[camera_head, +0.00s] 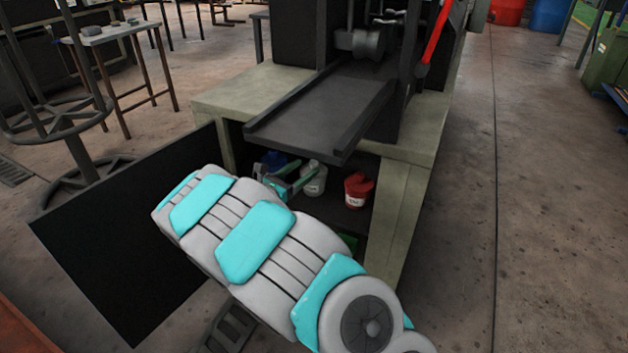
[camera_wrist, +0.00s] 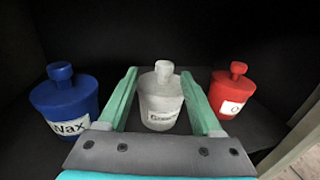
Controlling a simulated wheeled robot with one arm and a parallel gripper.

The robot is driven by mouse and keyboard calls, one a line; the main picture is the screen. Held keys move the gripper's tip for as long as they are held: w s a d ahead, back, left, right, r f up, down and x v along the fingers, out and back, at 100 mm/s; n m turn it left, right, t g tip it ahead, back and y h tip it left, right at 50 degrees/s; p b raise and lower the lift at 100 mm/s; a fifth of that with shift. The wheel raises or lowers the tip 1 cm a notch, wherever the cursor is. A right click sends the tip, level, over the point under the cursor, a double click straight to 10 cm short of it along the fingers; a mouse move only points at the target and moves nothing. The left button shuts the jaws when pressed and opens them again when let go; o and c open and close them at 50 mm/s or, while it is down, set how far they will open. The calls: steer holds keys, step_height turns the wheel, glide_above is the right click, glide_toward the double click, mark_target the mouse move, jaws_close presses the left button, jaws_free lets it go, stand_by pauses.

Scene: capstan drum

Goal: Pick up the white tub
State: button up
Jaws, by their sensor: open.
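The white tub (camera_wrist: 161,100) stands upright on a dark shelf, with a knob on its lid and a label on its front. My gripper (camera_wrist: 162,74) is open, its two teal fingers on either side of the tub in the wrist view. I cannot tell whether either finger touches it. In the head view the white tub (camera_head: 313,180) is inside the cabinet, just right of my gripper (camera_head: 290,180), and the arm hides part of the opening.
A blue tub (camera_wrist: 66,102) labelled "Wax" stands left of the white tub, and a red tub (camera_wrist: 231,91) stands right. The cabinet's open door (camera_head: 120,230) is at left. A metal tray (camera_head: 325,105) projects above the opening. The cabinet's side post (camera_head: 392,215) bounds it at right.

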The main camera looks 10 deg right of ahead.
mark_target(311, 167)
steer(key=x, duration=0.4)
steer(key=shift+s+d+f+b, duration=0.15)
steer(key=shift+d+b, duration=0.15)
steer(key=shift+b, duration=0.05)
jaws_close()
stand_by(0.5)
